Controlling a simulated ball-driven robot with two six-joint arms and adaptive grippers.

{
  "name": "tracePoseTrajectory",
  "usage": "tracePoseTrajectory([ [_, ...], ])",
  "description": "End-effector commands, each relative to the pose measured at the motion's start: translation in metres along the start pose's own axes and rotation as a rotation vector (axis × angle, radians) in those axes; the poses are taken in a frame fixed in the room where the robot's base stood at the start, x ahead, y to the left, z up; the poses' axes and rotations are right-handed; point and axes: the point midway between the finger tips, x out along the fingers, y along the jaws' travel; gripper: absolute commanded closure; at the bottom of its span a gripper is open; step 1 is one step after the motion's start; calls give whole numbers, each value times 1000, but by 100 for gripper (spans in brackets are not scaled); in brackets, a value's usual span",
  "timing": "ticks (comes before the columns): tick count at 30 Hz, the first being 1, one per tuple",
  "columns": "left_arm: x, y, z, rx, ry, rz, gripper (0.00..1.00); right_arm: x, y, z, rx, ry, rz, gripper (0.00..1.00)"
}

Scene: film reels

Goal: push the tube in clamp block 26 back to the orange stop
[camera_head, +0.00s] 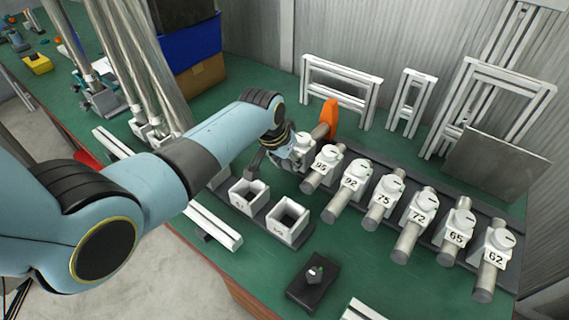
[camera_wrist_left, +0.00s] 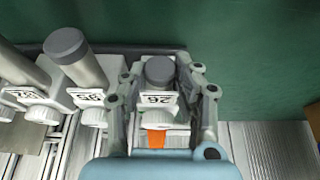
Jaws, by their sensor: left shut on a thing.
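Clamp block 26 (camera_wrist_left: 158,97) is white, at the left end of the row in the head view (camera_head: 303,140), partly hidden by my left gripper (camera_head: 270,158). The grey tube (camera_wrist_left: 160,70) stands a short way out of the block's front, between the fingers. The orange stop (camera_head: 331,112) is behind the block; part of it shows in the left wrist view (camera_wrist_left: 155,139). Any gap between tube and stop is unclear. My right gripper is out of view.
Clamp block 95 (camera_head: 324,160) is close beside block 26, and several more blocks with tubes run to the right. Two white open boxes (camera_head: 288,220) stand in front on a dark base. A black device (camera_head: 313,281) lies nearer. White frames (camera_head: 341,84) stand behind.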

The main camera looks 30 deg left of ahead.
Motion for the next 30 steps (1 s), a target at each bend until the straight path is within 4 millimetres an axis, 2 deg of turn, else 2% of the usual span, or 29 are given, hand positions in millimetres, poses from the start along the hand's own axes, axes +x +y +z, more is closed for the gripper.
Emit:
tracePoseTrajectory([
  [1, 0, 0, -1, 1, 3, 0, 100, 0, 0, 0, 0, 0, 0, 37],
  [2, -1, 0, -1, 1, 3, 0, 69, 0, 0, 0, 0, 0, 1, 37],
  [7, -1, 0, -1, 0, 3, 0, 47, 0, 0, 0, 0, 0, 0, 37],
  [16, -2, 0, -1, 0, 2, 0, 47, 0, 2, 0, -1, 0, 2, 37],
  [20, -12, 0, 0, 0, 3, 0, 47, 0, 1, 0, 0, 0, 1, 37],
  [23, -27, 0, -1, 1, 5, 0, 47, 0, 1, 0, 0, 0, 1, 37],
  [30, -79, 0, -1, 0, 6, 0, 47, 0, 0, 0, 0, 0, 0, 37],
])
